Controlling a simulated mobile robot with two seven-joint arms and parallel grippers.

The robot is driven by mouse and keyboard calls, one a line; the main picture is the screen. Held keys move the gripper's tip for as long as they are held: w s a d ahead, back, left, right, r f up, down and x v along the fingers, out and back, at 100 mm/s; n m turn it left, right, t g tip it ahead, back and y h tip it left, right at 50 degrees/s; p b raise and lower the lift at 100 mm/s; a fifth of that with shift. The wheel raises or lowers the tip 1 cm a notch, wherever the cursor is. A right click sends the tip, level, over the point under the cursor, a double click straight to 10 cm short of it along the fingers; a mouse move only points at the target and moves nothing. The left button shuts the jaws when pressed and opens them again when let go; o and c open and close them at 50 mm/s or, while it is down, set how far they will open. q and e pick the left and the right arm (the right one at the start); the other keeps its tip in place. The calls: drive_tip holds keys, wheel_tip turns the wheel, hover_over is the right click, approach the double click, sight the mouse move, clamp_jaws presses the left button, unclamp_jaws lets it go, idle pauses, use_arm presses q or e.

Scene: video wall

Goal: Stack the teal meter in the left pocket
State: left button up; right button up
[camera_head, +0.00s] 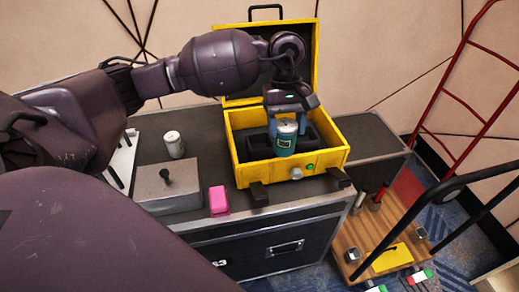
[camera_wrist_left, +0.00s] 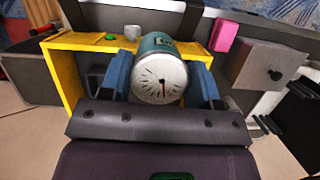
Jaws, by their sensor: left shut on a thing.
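The teal meter (camera_head: 286,138) is a short cylinder with a grey top; its round white dial faces the camera in the left wrist view (camera_wrist_left: 158,80). My left gripper (camera_head: 287,117) is shut on it, with blue fingers on both sides. The meter is upright in the head view, over or inside the open yellow case (camera_head: 318,160). The case has a dark insert (camera_head: 322,134) with pockets, partly hidden by the meter and gripper. I cannot tell whether the meter's base touches the pocket floor. My right gripper is not in view.
The case stands on a black equipment trunk (camera_head: 262,228), its lid raised behind. A pink block (camera_head: 218,200), a grey box with a black knob (camera_head: 167,188) and a white cylinder (camera_head: 174,144) are to the left. A red hand truck (camera_head: 447,95) and a wooden cart (camera_head: 372,230) stand right.

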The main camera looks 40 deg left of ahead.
use_arm(q)
drive_tip(key=w+a+r+n+t+b, duration=0.2)
drive_tip(key=w+a+r+n+t, duration=0.15)
drive_tip(key=a+n, duration=0.4)
drive_tip(key=w+a+r+n+t+b, duration=0.25)
drive_tip(key=w+a+n, duration=0.2)
drive_tip(key=n, duration=0.65)
drive_tip(key=shift+g, duration=0.5)
drive_tip(key=f, duration=0.6)
drive_tip(key=f+b, duration=0.1)
drive_tip(key=f, duration=0.5)
drive_tip(key=f+b, duration=0.1)
drive_tip(key=f, duration=0.6)
drive_tip(key=shift+s+a, duration=0.35)
drive_tip(key=shift+a, duration=0.05)
drive_tip(key=shift+f, duration=0.25)
drive_tip(key=shift+r, duration=0.15)
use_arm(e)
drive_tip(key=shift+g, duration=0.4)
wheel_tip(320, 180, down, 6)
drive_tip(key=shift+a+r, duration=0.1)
